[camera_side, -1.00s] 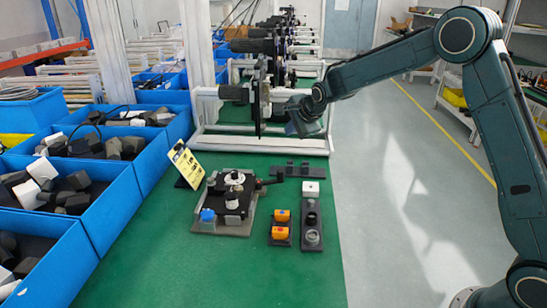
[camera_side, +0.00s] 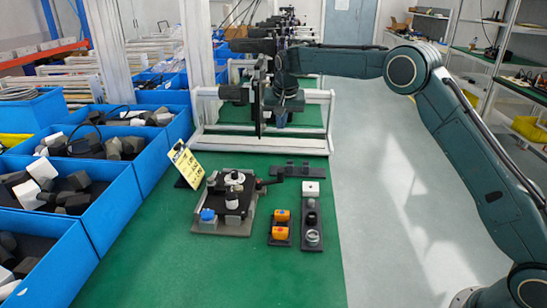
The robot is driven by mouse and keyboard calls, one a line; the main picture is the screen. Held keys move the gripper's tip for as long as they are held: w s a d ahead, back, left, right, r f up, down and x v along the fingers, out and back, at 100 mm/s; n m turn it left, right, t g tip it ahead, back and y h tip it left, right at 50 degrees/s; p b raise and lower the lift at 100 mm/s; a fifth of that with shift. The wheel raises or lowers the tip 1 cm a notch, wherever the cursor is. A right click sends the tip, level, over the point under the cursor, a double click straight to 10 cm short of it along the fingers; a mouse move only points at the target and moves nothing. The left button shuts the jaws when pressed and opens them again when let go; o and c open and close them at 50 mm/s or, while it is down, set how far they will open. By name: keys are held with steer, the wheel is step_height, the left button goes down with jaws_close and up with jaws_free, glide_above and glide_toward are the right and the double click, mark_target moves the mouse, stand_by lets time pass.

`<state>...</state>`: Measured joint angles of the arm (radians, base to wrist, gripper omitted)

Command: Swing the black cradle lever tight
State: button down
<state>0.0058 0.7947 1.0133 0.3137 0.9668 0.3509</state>
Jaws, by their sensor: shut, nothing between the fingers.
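The black cradle lever (camera_side: 268,183) sticks out to the right from the far right corner of the cradle fixture (camera_side: 226,205) on the green bench. The fixture has a grey base, a black plate, pale round parts in its middle and a blue piece (camera_side: 207,215) at its near left corner. My gripper (camera_side: 281,120) points down beyond the fixture, in front of the white frame, well away from the lever. It is shut and empty; its fingers are small and dark here.
A yellow card (camera_side: 187,164) leans behind the fixture. Right of it stand orange pieces on a dark holder (camera_side: 281,236), a dark strip with round parts (camera_side: 311,220) and a black rack (camera_side: 298,171). Blue bins (camera_side: 84,219) line the left. The near green bench (camera_side: 210,275) is clear.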

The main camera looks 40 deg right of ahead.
steer(key=shift+n+g, duration=0.3)
steer(key=shift+n, duration=0.4)
steer(key=f, duration=0.4)
steer(key=shift+a+f, duration=0.35)
steer(key=shift+f, duration=0.15)
steer(key=x, duration=0.9)
steer(key=shift+w+d+f, duration=0.1)
steer(key=shift+f, duration=0.25)
steer(key=shift+s+a, duration=0.55)
steer(key=shift+s, duration=0.3)
steer(key=shift+s+a, duration=0.5)
steer(key=shift+s, duration=0.35)
